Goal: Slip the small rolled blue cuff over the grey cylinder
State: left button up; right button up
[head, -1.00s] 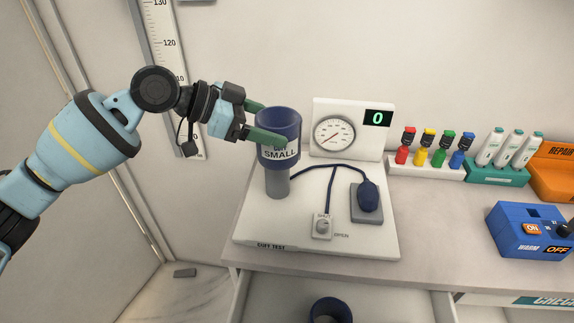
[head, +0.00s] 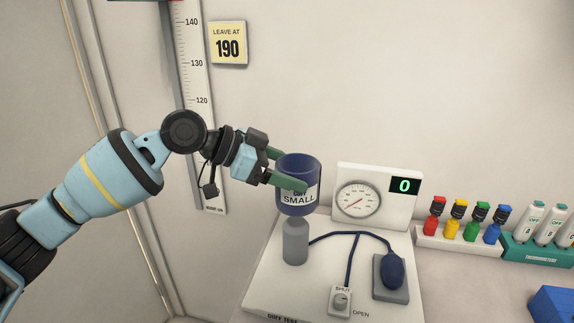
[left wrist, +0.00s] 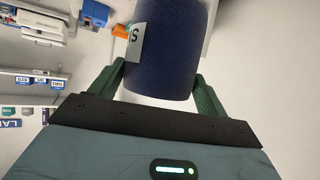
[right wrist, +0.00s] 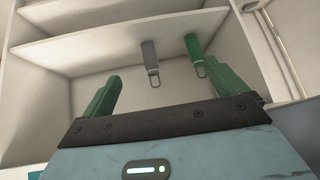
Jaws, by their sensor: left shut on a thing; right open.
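The small rolled blue cuff (head: 299,172) has a white label reading SMALL. My left gripper (head: 290,175) is shut on its wall, with the cuff upright and its open top showing. The cuff also fills the space between the fingers in the left wrist view (left wrist: 168,50). The grey cylinder (head: 295,242) stands on the white test board, directly below the cuff in the head view. Its rounded upper end shows just under the cuff's lower edge; I cannot tell whether its tip is inside. My right gripper (right wrist: 185,95) is open and empty in the right wrist view.
The white board (head: 262,290) carries a blue bulb (head: 392,270), tubing and a knob (head: 340,301). A dial gauge panel (head: 375,195) reading 0 stands behind. Coloured bottles (head: 457,215) stand right.

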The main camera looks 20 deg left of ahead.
aim_at(276, 190)
pick_arm(q)
jog(key=shift+f+b, duration=0.75)
jog(key=shift+f, duration=0.85)
pick_arm(e)
jog(key=shift+s+f, duration=0.3)
jog(key=shift+f, duration=0.2)
jog(key=shift+s+f, duration=0.25)
jog(key=shift+f, duration=0.25)
jog(key=shift+w+r, duration=0.1)
jog(key=shift+w, duration=0.15)
jog(key=shift+s, duration=0.15)
pick_arm(q)
jog(key=shift+f, duration=0.15)
pick_arm(e)
jog(key=shift+s+f, duration=0.2)
jog(key=shift+s, duration=0.15)
pick_arm(q)
jog(key=shift+f, duration=0.1)
pick_arm(e)
jog(key=shift+g, duration=0.3)
pick_arm(q)
jog(key=shift+f, duration=0.35)
pick_arm(e)
jog(key=shift+s+f, duration=0.1)
jog(key=shift+f, duration=0.1)
pick_arm(q)
jog(key=shift+f, duration=0.45)
pick_arm(e)
jog(key=shift+w+f, duration=0.1)
jog(key=shift+w, duration=0.2)
